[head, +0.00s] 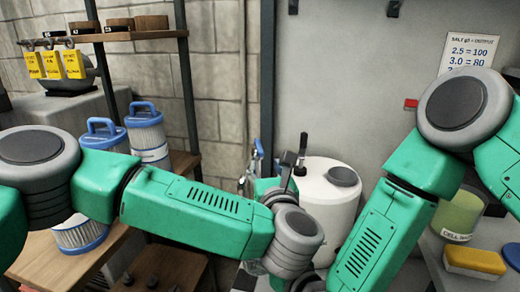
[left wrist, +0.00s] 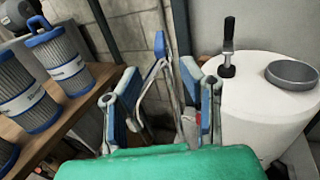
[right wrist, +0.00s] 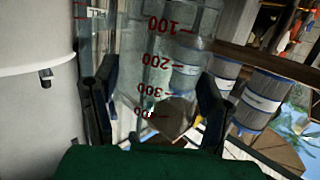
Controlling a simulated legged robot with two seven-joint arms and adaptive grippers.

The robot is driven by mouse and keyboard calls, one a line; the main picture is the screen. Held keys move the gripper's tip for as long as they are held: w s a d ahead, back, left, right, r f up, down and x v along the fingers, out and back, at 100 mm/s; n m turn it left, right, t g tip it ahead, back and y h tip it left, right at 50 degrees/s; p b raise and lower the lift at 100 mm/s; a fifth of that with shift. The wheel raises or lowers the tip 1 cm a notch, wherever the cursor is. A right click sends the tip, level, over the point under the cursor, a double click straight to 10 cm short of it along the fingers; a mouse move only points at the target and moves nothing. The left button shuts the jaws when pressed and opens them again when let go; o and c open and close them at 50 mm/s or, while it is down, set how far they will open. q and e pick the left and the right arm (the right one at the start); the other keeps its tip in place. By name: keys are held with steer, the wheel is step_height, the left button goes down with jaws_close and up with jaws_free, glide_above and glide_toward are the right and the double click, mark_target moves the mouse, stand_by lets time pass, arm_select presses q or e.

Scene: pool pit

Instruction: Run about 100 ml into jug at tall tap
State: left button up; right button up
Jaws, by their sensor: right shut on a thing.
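A clear jug (right wrist: 165,75) with red marks fills the middle of the right wrist view, 100 highest in that picture and 400 lowest. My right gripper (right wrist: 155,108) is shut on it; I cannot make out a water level. In the head view, my arms mostly hide the jug and right gripper. My left gripper (left wrist: 163,105) is open and empty, its fingers apart beside the white tank (left wrist: 270,100). A black upright handle (left wrist: 228,50) stands on the tank top; I cannot tell whether it belongs to the tall tap. A small grey fitting (right wrist: 45,77) shows by a white rim.
Blue-ended filter cartridges (head: 148,137) stand on wooden shelving at left. A blue-and-metal thing (left wrist: 160,48) stands behind the left fingers. At right, a green-filled container (head: 458,215) and a yellow sponge (head: 474,262) sit on a counter. A notice (head: 472,52) hangs on the wall.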

mark_target(262, 154)
arm_select(q)
steer(key=w, duration=0.9)
steer(key=shift+w+a, duration=0.35)
steer(key=shift+c, duration=0.3)
